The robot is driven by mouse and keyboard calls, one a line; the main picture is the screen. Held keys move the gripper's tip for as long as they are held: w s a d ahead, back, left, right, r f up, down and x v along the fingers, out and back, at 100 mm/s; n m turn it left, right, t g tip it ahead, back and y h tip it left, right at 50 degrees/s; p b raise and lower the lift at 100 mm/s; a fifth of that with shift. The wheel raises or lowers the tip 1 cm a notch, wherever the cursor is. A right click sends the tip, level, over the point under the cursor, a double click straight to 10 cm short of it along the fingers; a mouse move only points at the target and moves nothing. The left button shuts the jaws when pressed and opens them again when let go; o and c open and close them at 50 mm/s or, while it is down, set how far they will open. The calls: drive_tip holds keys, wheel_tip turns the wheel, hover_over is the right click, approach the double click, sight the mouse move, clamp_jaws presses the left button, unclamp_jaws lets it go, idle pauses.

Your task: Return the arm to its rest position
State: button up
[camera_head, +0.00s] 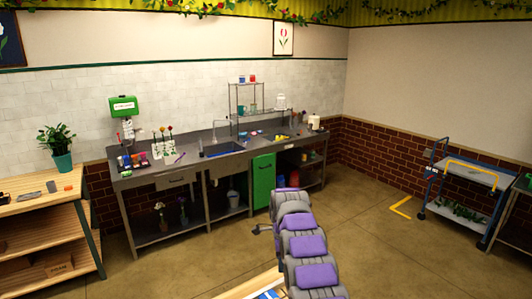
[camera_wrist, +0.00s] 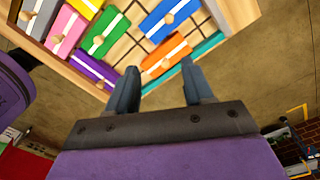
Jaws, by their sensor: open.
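My arm (camera_head: 305,245), with grey and purple links, reaches up from the bottom middle of the head view over the floor. My gripper (camera_wrist: 157,82) shows in the wrist view with its two blue-grey fingers spread apart. Nothing is between the fingers. Beyond the fingertips is a wooden tray (camera_wrist: 225,28) with a grid of compartments. I cannot tell in the head view exactly where the fingers are.
The tray holds several coloured blocks with white bands, among them a green one (camera_wrist: 105,33) and an orange one (camera_wrist: 166,56). A metal workbench with sinks (camera_head: 210,160) lines the wall. A cart (camera_head: 465,180) stands right. Floor (camera_head: 385,255) is clear between.

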drive_tip(key=s+d+r+n+b, duration=0.2)
drive_tip(key=s+r+n, duration=0.1)
drive_tip(key=s, duration=0.5)
drive_tip(key=s+d+r+n+b, duration=0.2)
drive_tip(key=s+r+n+b, duration=0.1)
drive_tip(key=s, duration=0.4)
drive_tip(key=s+d+r+n+b, duration=0.2)
drive_tip(key=s+r+n, duration=0.1)
drive_tip(key=s, duration=0.5)
drive_tip(key=s+d+f+n+b, duration=0.1)
drive_tip(key=s+f+n+b, duration=0.2)
drive_tip(key=s, duration=1.3)
drive_tip(key=s+d+f+n+g+b, duration=0.1)
drive_tip(key=s+f+n+b, duration=0.2)
drive_tip(key=s, duration=1.4)
wheel_tip(320, 180, down, 4)
drive_tip(key=n, duration=0.2)
drive_tip(key=shift+d+r+n+g, duration=0.25)
drive_tip(key=shift+d+n+g, duration=0.05)
